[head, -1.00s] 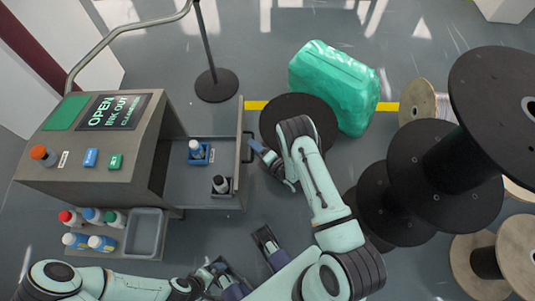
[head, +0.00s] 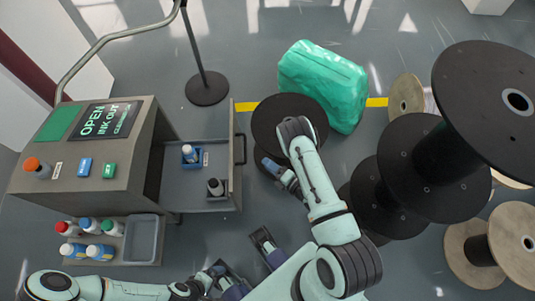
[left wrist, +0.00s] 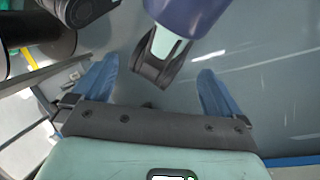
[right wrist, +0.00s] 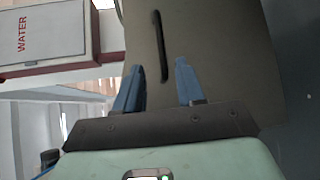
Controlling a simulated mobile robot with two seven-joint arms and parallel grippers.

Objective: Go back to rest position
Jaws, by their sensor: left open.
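My right gripper (head: 268,163) is just right of the pulled-out drawer (head: 195,205) of the grey machine, apart from its dark handle (head: 241,148). In the right wrist view its blue fingers (right wrist: 158,82) stand apart with nothing between them, facing a brown-grey panel with a dark handle bar (right wrist: 161,46). My left gripper (head: 213,271) is low in the head view, close to my base, below and right of the side tray. In the left wrist view its fingers (left wrist: 158,85) are wide apart and empty, with dark parts of my own body beyond them.
The drawer holds a blue-based bottle (head: 190,153) and a dark-based bottle (head: 215,188). Several bottles stand beside the grey side tray (head: 142,240). Large black spools (head: 435,168) and a green wrapped bundle (head: 322,86) crowd the right. A post base (head: 207,88) stands behind.

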